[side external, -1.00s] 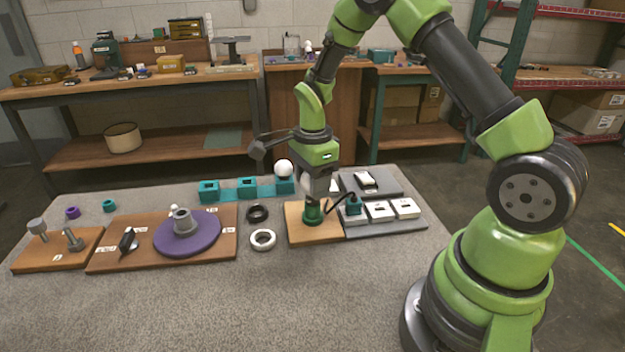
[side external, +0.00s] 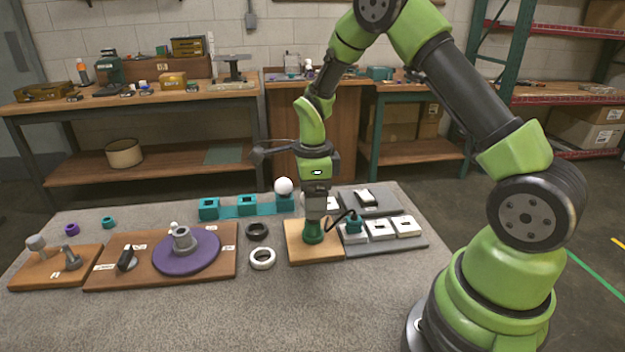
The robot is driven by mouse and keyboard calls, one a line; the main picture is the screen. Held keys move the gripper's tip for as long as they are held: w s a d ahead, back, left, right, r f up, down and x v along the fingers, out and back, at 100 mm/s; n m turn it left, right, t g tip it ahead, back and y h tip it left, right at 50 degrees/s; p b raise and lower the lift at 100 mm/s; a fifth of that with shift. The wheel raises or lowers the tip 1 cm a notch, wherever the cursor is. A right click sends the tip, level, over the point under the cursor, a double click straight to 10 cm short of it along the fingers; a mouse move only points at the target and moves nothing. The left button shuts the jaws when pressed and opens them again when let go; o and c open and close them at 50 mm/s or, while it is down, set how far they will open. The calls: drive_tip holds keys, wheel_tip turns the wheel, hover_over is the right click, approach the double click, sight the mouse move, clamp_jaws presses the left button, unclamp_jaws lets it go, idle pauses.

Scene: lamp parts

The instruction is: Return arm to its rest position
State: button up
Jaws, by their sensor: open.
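My gripper (side external: 315,212) points down over the small wooden board (side external: 297,252) near the middle of the table. It is open, and its fingers are small and dark in this view. A dark green lamp base (side external: 313,233) stands upright on that board directly below the gripper. From here I cannot tell how much gap lies between them. A black cord runs from near the base to a teal plug-like part (side external: 352,225) on the right. My arm reaches in from the right, bent high at the elbow.
A white bulb (side external: 284,186) sits on a teal block behind the gripper. A grey pad (side external: 412,243) with white switch boxes lies on the right. Black (side external: 257,231) and white (side external: 262,258) rings and a purple disc (side external: 186,266) lie left. The front table is clear.

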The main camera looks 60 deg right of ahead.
wheel_tip(320, 180, up, 9)
drive_tip(key=shift+f, duration=0.15)
drive_tip(key=s+a+r+n+t, duration=0.5)
drive_tip(key=s+a+r+n, duration=0.4)
drive_tip(key=r+n, duration=0.4)
drive_tip(key=s+a+n+t+y, duration=0.2)
drive_tip(key=s+n, duration=0.7)
drive_tip(key=n, duration=0.1)
